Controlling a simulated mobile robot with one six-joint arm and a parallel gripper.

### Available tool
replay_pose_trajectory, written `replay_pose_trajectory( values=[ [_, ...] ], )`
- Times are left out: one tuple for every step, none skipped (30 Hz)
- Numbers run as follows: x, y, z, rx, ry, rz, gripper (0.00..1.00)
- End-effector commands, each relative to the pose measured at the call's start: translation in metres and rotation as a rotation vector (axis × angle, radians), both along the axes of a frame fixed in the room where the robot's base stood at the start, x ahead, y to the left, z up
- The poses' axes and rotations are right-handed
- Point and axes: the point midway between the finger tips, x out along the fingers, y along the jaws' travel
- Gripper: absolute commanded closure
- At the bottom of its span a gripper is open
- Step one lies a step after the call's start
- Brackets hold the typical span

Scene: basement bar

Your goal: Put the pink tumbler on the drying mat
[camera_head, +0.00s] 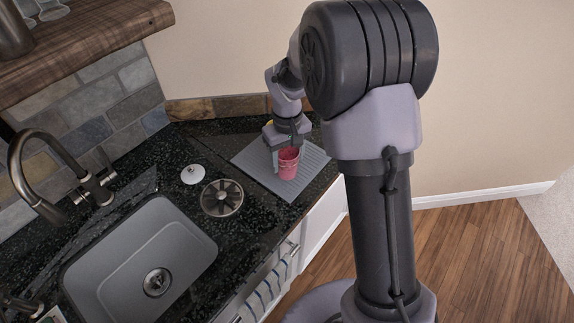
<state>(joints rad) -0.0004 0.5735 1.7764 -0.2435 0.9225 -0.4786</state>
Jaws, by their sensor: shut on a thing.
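The pink tumbler (288,164) is at my gripper (287,154), which is shut on it. The tumbler looks upright, and part of its rim is hidden by the gripper. It shows against the grey drying mat (251,166), which lies at the right end of the dark counter. From this view I cannot tell whether the tumbler's base touches the mat or is a little above it. My arm covers some of the mat's back edge.
A round dark metal piece (222,198) and a small white disc (191,174) lie left of the mat. The sink (142,262) and its curved faucet (48,168) are further left. A striped towel (266,289) hangs at the counter front. A wooden shelf (84,38) juts out above left.

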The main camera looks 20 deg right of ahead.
Motion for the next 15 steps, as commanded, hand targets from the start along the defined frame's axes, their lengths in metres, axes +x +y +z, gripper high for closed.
replay_pose_trajectory(
  values=[
    [-0.001, 0.000, -0.017, 0.001, 0.002, 0.000, 0.94],
    [-0.001, 0.000, -0.023, 0.001, 0.002, 0.000, 0.94],
    [-0.001, 0.000, -0.026, 0.001, 0.002, -0.001, 0.94],
    [-0.001, 0.000, -0.026, 0.001, 0.001, -0.001, 0.94],
    [-0.001, 0.000, -0.025, 0.000, 0.000, -0.001, 0.94],
    [0.000, 0.000, -0.024, 0.000, 0.000, 0.000, 0.94],
    [-0.001, 0.000, -0.023, 0.000, 0.000, 0.000, 0.94],
    [-0.001, 0.000, -0.023, 0.000, 0.000, 0.000, 0.94],
    [-0.001, 0.000, -0.023, 0.000, 0.000, 0.000, 0.94],
    [-0.001, 0.000, -0.024, 0.000, 0.000, 0.000, 0.94],
    [-0.001, 0.000, -0.025, 0.000, 0.000, 0.000, 0.94],
    [-0.001, 0.000, -0.027, 0.000, 0.000, 0.000, 0.94],
    [-0.001, 0.000, -0.028, 0.000, 0.000, 0.000, 0.94],
    [-0.001, 0.000, -0.027, 0.000, 0.000, 0.000, 0.40],
    [-0.001, 0.001, -0.027, 0.000, 0.000, 0.000, 0.32]
  ],
)
